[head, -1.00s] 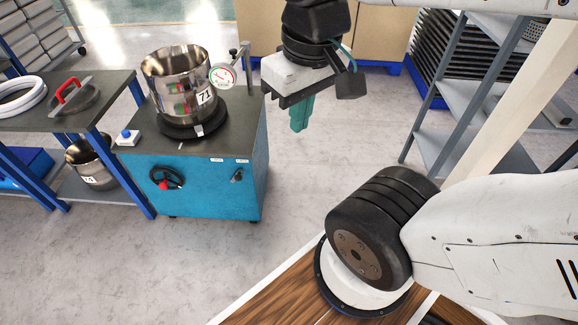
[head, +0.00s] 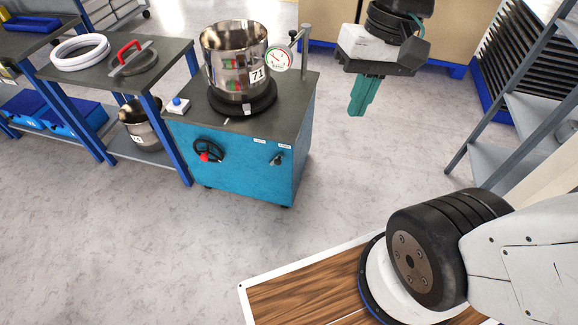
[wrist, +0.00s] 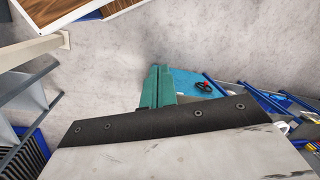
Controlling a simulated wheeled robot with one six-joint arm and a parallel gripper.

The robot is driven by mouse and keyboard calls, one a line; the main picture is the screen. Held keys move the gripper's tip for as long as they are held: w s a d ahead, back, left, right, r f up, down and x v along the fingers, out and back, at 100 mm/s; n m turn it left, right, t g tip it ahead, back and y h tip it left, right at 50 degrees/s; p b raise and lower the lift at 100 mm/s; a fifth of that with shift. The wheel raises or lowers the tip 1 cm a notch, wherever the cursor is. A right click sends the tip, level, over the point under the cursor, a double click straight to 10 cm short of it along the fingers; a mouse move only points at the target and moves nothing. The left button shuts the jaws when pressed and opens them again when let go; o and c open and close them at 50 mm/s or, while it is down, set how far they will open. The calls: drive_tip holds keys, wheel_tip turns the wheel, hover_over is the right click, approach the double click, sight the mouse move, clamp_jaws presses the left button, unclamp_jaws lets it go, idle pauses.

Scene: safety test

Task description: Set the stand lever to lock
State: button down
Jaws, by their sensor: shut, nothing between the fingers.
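The stand is a blue cabinet (head: 240,165) with a dark top, left of centre in the head view. A small dark lever (head: 277,159) sits on the right of its front face, below two small white labels (head: 267,141) too small to read. A black handwheel with a red knob (head: 207,151) is on the left of the same face. My gripper (head: 358,112) has green fingers that are shut and empty, pointing down, to the right of the stand and apart from it. In the wrist view the fingers (wrist: 157,88) overlap the stand's blue side (wrist: 185,82); the lever cannot be made out there.
A table (head: 75,75) with a lid and white rings is at left. Shelving (head: 520,110) stands at right. Floor before the stand is clear.

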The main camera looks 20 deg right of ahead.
drive_tip(key=w+a+f+m+g+y, duration=0.2)
drive_tip(key=w+f+m+y, duration=0.4)
drive_tip(key=w, duration=0.7)
drive_tip(key=w+d+f+m+t+y, duration=0.35)
drive_tip(key=w+f+m, duration=0.25)
drive_tip(key=w+f, duration=0.8)
drive_tip(key=d+f+m+t, duration=0.2)
drive_tip(key=d+f+m, duration=0.1)
drive_tip(key=f, duration=0.9)
drive_tip(key=s+d+f+m+t+h, duration=0.1)
drive_tip(key=f+m, duration=0.5)
drive_tip(key=f, duration=0.6)
drive_tip(key=s+d+f+m+t, duration=0.1)
drive_tip(key=d+f+m+t, duration=0.3)
drive_tip(key=f, duration=0.8)
drive_tip(key=shift+d+f+m+t+h, duration=0.2)
drive_tip(key=shift+d+m+t+h, duration=0.2)
drive_tip(key=shift+t, duration=0.15)
drive_tip(key=shift+s, duration=0.1)
approach(275, 162)
drive_tip(key=shift+w+a+f, duration=1.1)
drive_tip(key=shift+w+f, duration=0.4)
drive_tip(key=shift+f, duration=0.65)
